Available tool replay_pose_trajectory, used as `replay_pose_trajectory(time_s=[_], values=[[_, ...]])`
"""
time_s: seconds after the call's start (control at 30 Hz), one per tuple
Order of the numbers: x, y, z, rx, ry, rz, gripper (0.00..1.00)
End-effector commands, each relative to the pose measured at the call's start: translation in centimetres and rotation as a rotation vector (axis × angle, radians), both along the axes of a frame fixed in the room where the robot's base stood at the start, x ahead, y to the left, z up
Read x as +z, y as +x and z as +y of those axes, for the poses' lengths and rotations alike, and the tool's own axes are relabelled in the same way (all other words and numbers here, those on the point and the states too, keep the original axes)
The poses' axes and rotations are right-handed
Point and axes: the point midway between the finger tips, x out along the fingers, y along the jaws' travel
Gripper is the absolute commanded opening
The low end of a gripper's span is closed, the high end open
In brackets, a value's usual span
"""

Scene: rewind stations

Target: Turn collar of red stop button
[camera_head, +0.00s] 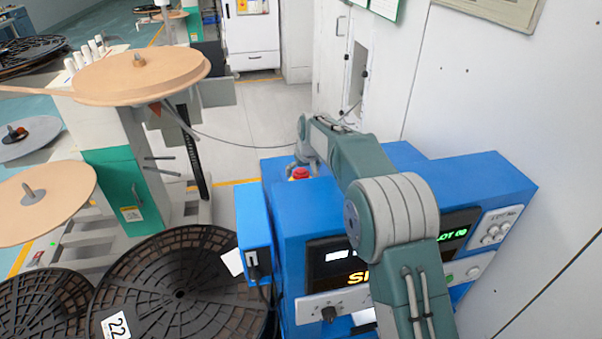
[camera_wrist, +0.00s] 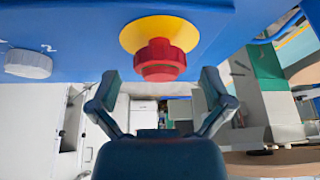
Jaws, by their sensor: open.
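The red stop button (camera_wrist: 160,61) shows large in the wrist view, with a yellow collar (camera_wrist: 148,33) around its base on a blue panel. In the head view the red button (camera_head: 299,174) is a small patch on the top of the blue machine (camera_head: 320,205), partly hidden by my arm and gripper. My gripper (camera_wrist: 157,88) is open, with its two fingers spread to either side of the button's lower end in the wrist view. No contact between fingers and button can be made out. In the head view my gripper (camera_head: 298,165) is close to the button.
A white knob (camera_wrist: 28,63) sits on the same blue panel, left of the button in the wrist view. Black spools (camera_head: 185,290) stand left of the machine. A cabinet (camera_head: 345,60) and wall lie behind. A thin cable (camera_head: 225,142) crosses the floor area.

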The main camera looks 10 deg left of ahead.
Motion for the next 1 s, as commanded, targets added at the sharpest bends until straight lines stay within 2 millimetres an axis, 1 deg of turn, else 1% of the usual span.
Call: replay_pose_trajectory(time_s=[0.03,0.3,0.4,0.5,0.63,0.9,1.0], values=[[0.9,-0.2,-0.2,0.0,0.001,-0.003,1.0],[6.2,-1.9,-1.4,0.0,0.001,-0.003,1.0],[7.8,-2.5,-1.8,0.0,0.0,-0.002,1.0],[9.0,-2.9,-2.0,0.0,-0.001,-0.001,1.0],[9.7,-3.1,-2.2,0.0,-0.002,0.001,1.0],[9.8,-3.2,-2.2,0.0,-0.002,0.001,1.0],[8.8,-2.7,-2.1,-0.001,0.0,-0.001,1.0]])
